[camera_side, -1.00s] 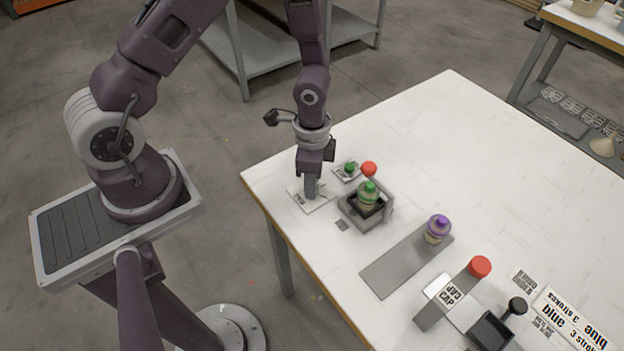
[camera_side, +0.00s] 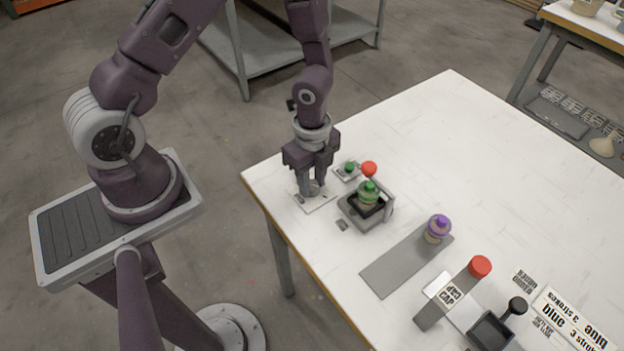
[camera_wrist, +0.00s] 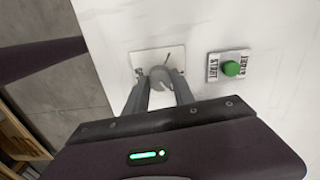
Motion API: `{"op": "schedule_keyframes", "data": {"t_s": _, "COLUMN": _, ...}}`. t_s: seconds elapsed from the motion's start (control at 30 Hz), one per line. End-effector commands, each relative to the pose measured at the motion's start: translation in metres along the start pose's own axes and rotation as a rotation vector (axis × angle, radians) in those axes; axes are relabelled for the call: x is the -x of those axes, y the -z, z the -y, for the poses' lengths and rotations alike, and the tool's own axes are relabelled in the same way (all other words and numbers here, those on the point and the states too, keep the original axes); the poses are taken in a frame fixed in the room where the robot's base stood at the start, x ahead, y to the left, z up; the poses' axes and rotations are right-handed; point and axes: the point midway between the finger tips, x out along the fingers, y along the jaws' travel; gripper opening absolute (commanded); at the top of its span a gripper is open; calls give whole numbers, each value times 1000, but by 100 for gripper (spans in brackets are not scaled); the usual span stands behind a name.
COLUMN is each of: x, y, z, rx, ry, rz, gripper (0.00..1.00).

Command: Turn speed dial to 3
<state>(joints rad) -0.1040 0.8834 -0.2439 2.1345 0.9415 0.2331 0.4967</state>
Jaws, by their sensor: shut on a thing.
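The speed dial (camera_wrist: 160,78) is a round grey knob on a pale plate (camera_wrist: 176,56) with small marks around it. Its numbers are too small to read. In the side view the plate (camera_side: 323,203) lies near the table's left corner. My gripper (camera_side: 312,192) points down over the plate, its fingers on either side of the dial. In the wrist view my gripper (camera_wrist: 160,88) is shut on the dial. The fingers partly hide the dial in the side view, and its pointer setting cannot be told.
A green start button (camera_wrist: 231,68) sits on a labelled plate close to the dial. A grey holder (camera_side: 352,215) with a green-capped bottle (camera_side: 367,193) and a red knob (camera_side: 369,168) stands just right of my gripper. A purple-capped bottle (camera_side: 437,229) stands farther right. The table's far side is clear.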

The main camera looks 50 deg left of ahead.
Motion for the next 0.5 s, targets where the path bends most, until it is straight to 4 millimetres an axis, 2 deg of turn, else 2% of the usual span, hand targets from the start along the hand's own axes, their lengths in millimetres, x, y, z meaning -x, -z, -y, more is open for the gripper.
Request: {"op": "schedule_keyframes", "data": {"t_s": 0.5, "x": 1, "y": 0, "z": 1, "rx": -44, "ry": 4, "rz": -1, "gripper": 0}}
